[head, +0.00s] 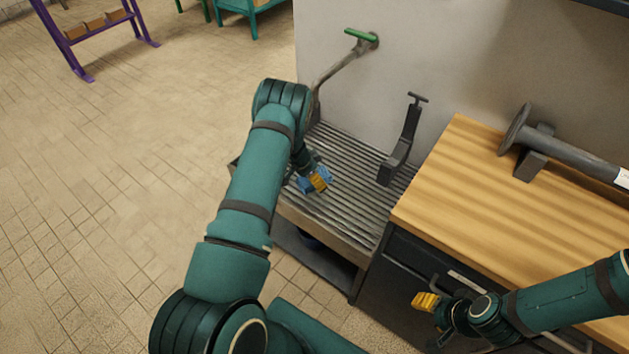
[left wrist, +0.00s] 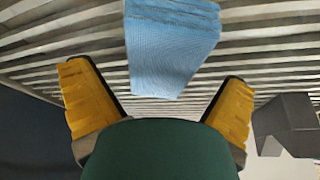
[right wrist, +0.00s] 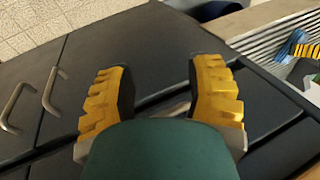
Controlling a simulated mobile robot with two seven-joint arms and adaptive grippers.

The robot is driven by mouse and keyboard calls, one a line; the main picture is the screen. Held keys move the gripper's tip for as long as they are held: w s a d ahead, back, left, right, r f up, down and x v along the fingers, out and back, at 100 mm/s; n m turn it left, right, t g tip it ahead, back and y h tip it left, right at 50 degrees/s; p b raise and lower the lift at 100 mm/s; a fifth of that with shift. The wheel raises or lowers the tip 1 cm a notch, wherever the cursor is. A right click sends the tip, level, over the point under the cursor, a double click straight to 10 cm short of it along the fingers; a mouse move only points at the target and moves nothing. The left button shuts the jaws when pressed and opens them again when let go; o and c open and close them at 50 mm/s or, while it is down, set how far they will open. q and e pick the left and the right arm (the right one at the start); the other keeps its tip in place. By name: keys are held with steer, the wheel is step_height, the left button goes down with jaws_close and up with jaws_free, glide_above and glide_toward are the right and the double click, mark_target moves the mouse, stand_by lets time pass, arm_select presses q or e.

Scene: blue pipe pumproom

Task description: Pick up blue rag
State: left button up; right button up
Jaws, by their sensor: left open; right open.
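The blue rag (left wrist: 172,50) lies on the slatted metal rack in the left wrist view, ahead of and between my open left fingers. My left gripper (left wrist: 158,92) has its two yellow fingers spread wide, with nothing between the pads that I can see gripped. In the head view the blue rag (head: 304,184) shows partly behind my left gripper (head: 319,181), on the rack's left end. My right gripper (head: 425,301) is open and empty, low in front of the dark cabinet. It also shows open in the right wrist view (right wrist: 160,75).
The slatted rack (head: 345,188) stands against the wall, with a green-handled tap (head: 361,36) above and a dark upright bracket (head: 402,145) on its right. A wooden worktop (head: 470,195) with a flanged pipe (head: 570,155) adjoins it.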

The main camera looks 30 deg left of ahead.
arm_select(q)
steer(key=shift+w+d+f, duration=0.1)
steer(key=shift+w+f, duration=0.15)
steer(key=shift+f, duration=0.35)
steer(key=c, duration=1.2)
steer(key=shift+o, duration=0.2)
steer(key=shift+r, duration=0.15)
